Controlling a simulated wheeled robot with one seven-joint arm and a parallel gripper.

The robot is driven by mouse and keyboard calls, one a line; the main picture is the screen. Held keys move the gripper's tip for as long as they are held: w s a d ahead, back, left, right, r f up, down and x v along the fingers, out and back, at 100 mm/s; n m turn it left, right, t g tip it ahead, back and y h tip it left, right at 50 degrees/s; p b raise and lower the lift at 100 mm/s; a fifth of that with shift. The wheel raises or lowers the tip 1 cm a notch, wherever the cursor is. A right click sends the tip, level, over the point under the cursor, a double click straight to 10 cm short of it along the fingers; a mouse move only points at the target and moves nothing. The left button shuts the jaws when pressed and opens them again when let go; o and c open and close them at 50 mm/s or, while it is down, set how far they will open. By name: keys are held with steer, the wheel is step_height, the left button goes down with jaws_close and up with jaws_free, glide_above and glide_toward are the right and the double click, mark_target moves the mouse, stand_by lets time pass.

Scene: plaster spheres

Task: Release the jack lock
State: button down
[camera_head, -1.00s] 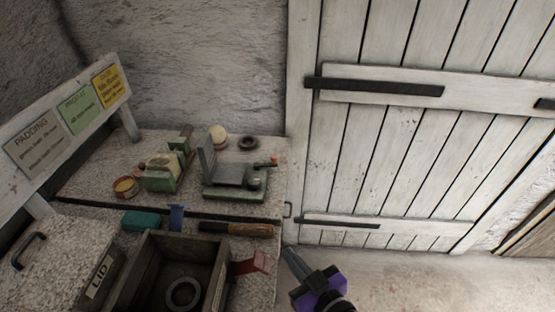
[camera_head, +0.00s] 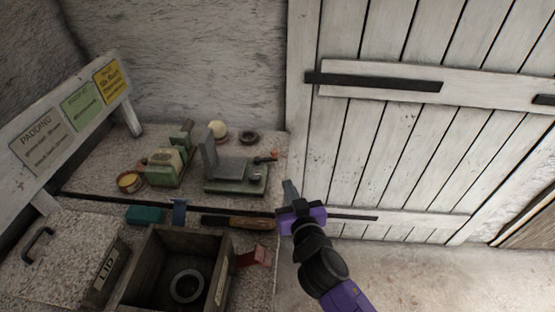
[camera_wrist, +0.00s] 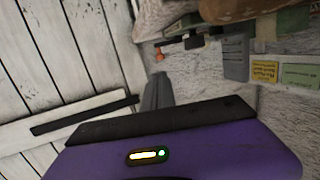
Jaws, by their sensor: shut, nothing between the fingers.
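The likely jack (camera_head: 236,187) is a low green-grey device with an upright grey plate, near the back right of the worktop. A small lever with an orange tip (camera_head: 272,156) sticks out at its right side; I take it for the lock. An orange tip (camera_wrist: 158,55) also shows in the wrist view, just beyond the fingertips. My purple gripper (camera_head: 289,190) is just right of the worktop's edge, to the right of and nearer than the lever. Its grey fingers (camera_wrist: 157,92) are shut and empty, apart from the lever.
A wooden-handled tool (camera_head: 235,221) lies in front of the jack. An open box (camera_head: 226,268) with a ring inside and a red block (camera_head: 254,257) stand nearer. A green device (camera_head: 165,168) is left of the jack. A white plank door (camera_head: 390,150) rises at right.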

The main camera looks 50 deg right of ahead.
mark_target(275, 155)
steer(key=p+x, duration=0.3)
steer(key=x, duration=1)
